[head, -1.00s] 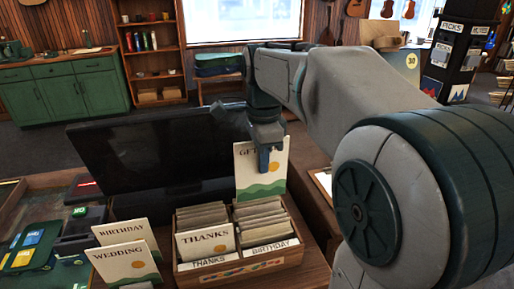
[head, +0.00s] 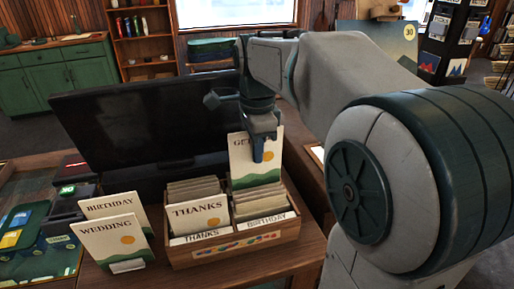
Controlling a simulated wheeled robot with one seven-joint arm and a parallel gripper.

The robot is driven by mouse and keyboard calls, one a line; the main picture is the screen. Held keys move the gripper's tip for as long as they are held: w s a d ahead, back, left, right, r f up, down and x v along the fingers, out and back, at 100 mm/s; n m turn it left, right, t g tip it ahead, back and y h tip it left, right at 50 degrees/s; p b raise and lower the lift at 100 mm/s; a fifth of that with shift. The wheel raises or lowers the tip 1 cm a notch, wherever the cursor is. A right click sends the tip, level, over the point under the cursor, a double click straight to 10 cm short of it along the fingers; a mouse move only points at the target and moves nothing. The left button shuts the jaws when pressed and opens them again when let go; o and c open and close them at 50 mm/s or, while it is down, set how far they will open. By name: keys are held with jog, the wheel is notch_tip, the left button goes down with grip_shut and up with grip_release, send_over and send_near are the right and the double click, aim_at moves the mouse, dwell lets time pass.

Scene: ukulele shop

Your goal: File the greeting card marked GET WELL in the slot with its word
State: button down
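My gripper (head: 263,152) points down and is shut on the top edge of a cream card (head: 244,168) with an orange sun and green hills. The letters "GE" show on it; a finger hides the rest of the word. The card is upright at the back of the wooden card box (head: 228,250), behind its right-hand column. Its lower edge meets the filed cards in view; I cannot tell how deep it sits. The box has two columns of cards, with front labels THANKS (head: 195,238) and BIRTHDAY (head: 266,222). No GET WELL label is readable.
A THANKS card (head: 199,217) stands in the box's left column. BIRTHDAY (head: 106,204) and WEDDING (head: 112,239) cards stand on the counter to the left. A card terminal (head: 75,200) is at far left.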

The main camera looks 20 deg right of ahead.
aim_at(257, 177)
jog(key=shift+f+b, duration=2.7)
jog(key=shift+f, duration=1.45)
jog(key=c, duration=1.6)
grip_release()
jog(key=shift+o, duration=0.2)
jog(key=shift+r, duration=0.1)
notch_tip(257, 177, up, 14)
jog(key=shift+f+p, duration=0.15)
jog(key=shift+p, duration=0.65)
